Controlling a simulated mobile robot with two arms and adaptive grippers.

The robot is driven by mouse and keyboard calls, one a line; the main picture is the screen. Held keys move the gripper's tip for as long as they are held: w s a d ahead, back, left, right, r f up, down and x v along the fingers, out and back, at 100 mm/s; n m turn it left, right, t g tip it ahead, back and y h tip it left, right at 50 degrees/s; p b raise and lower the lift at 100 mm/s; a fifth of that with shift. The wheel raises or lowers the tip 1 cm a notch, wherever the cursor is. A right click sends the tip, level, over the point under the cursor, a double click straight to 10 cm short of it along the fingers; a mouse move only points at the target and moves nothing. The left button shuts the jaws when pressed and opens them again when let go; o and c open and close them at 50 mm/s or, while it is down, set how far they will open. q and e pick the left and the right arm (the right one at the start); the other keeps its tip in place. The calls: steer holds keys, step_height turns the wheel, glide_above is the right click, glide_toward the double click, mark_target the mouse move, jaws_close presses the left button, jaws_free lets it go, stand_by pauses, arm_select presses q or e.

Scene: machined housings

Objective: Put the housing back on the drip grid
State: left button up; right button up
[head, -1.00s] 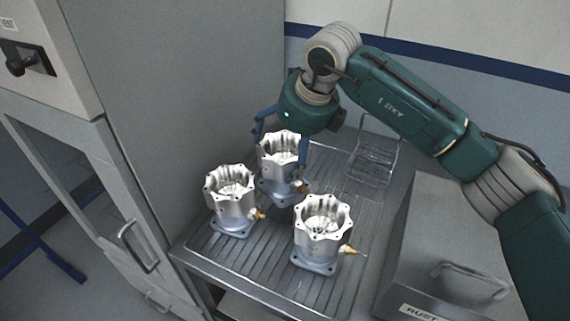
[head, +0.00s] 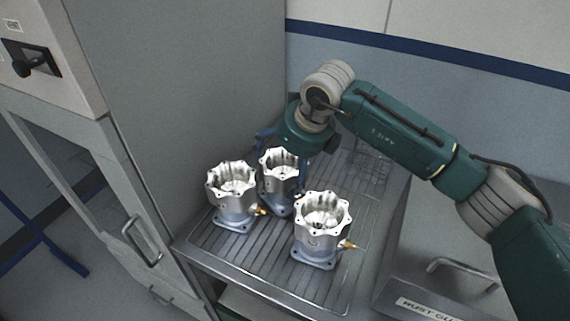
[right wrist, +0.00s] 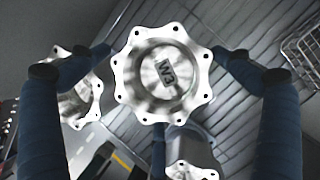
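Three silvery housings with scalloped rims and bluish bases show in the head view: one at left (head: 232,188), one at front right (head: 321,225) and one at back (head: 280,178). The left and front right ones stand upright on the grey slatted drip grid (head: 262,262). My right gripper (head: 284,165) reaches down around the back housing. In the right wrist view its blue fingers meet this housing (right wrist: 163,75) at the rim, shut on it. The housing is upright. I cannot tell whether its base touches the grid. My left gripper is not in view.
A tall grey cabinet (head: 190,110) stands close on the left. A wire basket (head: 372,165) sits at the back right. A grey box with a handle and label (head: 430,308) stands at right. The grid's front is clear.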

steer(key=shift+d+r, duration=0.15)
steer(key=shift+r, duration=0.2)
steer(key=b+v, duration=0.3)
steer(key=v, duration=0.7)
steer(key=shift+s+r, duration=0.15)
steer(key=shift+s+d+r, duration=0.15)
steer(key=shift+d+r, duration=0.05)
steer(key=shift+r, duration=0.25)
